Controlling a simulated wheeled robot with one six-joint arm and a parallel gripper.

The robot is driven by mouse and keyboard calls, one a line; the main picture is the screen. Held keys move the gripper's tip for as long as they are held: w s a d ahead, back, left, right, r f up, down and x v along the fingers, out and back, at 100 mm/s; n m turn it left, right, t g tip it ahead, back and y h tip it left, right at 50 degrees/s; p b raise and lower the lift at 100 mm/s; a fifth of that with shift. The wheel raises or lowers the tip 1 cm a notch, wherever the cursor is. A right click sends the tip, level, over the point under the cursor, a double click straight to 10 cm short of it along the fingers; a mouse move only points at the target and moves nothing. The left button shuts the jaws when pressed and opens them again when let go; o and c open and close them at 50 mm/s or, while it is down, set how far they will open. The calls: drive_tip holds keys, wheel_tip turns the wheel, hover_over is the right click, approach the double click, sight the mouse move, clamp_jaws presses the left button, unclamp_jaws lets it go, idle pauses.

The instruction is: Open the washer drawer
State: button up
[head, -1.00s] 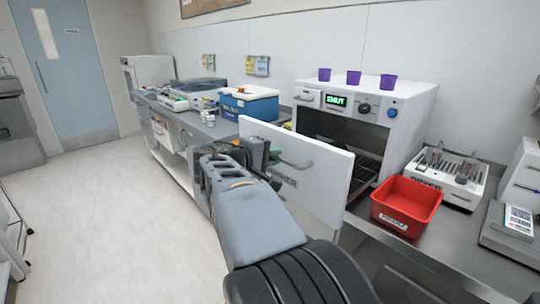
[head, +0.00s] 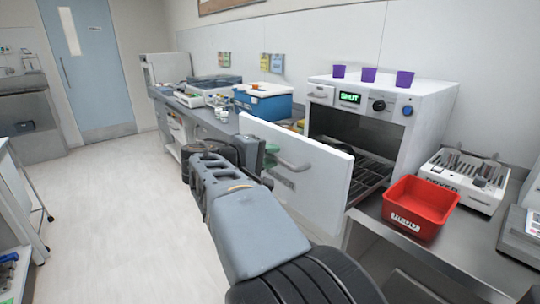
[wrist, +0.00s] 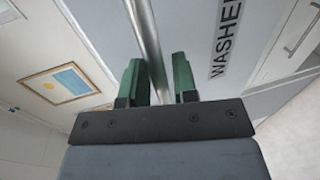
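The washer (head: 430,100) is a white box on the bench at the right in the head view, with a lit green display and knobs. Its white drawer front (head: 325,185) stands well out from the body, with the dark cavity and a rack (head: 368,175) showing behind it. The drawer front carries a grey bar handle (head: 292,164); its WASHER lettering (wrist: 226,38) reads in the wrist view. My gripper (wrist: 160,82) has its green fingers on both sides of the handle bar (wrist: 148,40), closed about it. In the head view my arm partly hides the gripper.
Purple cups (head: 369,75) stand on the washer. A red bin (head: 418,207) and a white rack device (head: 465,180) sit right of it on the bench. A blue box (head: 263,102) stands farther left. The floor (head: 140,220) at left is clear.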

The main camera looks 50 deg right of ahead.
drive_tip(key=shift+o, duration=0.9)
drive_tip(key=p+v, duration=0.1)
drive_tip(key=v, duration=1.3)
drive_tip(key=shift+d, duration=0.1)
drive_tip(key=w+a+f+n+t+y+p, duration=0.1)
drive_tip(key=a+f+n+t+y+p, duration=0.1)
drive_tip(key=a+f+t+y+p, duration=0.25)
drive_tip(key=a+f+n+t+y+p, duration=0.1)
drive_tip(key=a+f+n+y+p, duration=0.15)
drive_tip(key=f+y, duration=0.35)
drive_tip(key=s+a+r+m+t+y+p, duration=0.1)
drive_tip(key=s+a+r+t+y+p, duration=0.1)
drive_tip(key=a+r+y+p, duration=0.3)
drive_tip(key=s+a+p, duration=0.1)
drive_tip(key=a+p, duration=0.3)
drive_tip(key=p, duration=0.2)
drive_tip(key=shift+s, duration=0.25)
